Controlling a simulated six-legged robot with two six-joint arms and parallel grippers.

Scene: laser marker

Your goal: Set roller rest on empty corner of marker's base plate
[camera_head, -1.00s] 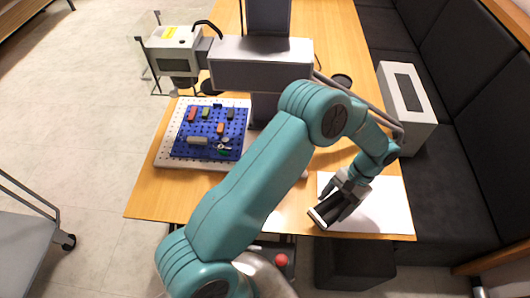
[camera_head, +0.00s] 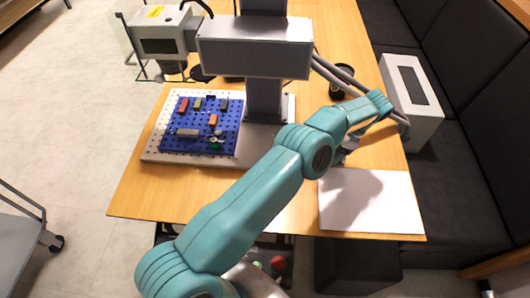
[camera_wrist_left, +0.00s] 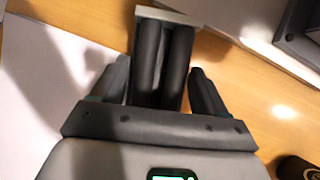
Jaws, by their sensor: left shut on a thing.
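The roller rest (camera_wrist_left: 163,65), two black rollers with a pale end plate, is between the fingers of my left gripper (camera_wrist_left: 158,88), which is shut on it. In the head view my left gripper (camera_head: 347,150) is mostly hidden behind my own arm, above the table near the white sheet. The marker's perforated pale base plate (camera_head: 152,150) lies on the left of the table. My right gripper is not in view.
A white sheet (camera_head: 370,205) lies at the table's front right. Bare wood lies left of the sheet.

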